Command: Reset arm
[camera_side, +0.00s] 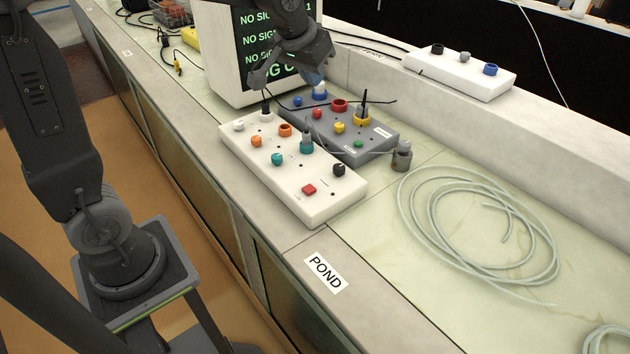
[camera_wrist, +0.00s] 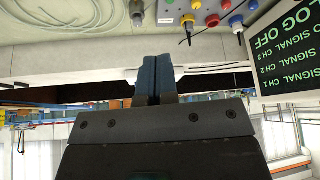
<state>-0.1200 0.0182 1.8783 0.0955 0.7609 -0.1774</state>
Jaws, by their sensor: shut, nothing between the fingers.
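My gripper (camera_side: 263,75) hangs in front of the monitor at the top of the side view, above the back end of the control boxes. In the wrist view its two fingers (camera_wrist: 156,62) lie together, shut, with nothing held between them. A white box (camera_side: 292,168) with coloured sockets, a red button and a black knob sits on the flume's pale surface. A grey box (camera_side: 372,144) with coloured sockets and plugs stands beside it. My gripper appears apart from both boxes, though the exact gap is hard to tell.
The monitor (camera_side: 235,55) reads "NO SIGNAL" and stands close behind my gripper. A metal plug (camera_side: 402,156) and coiled clear tubing (camera_side: 430,245) lie to the right. A second white box (camera_side: 459,74) rests on the far ledge. A "POND" label (camera_side: 325,273) marks the near ledge.

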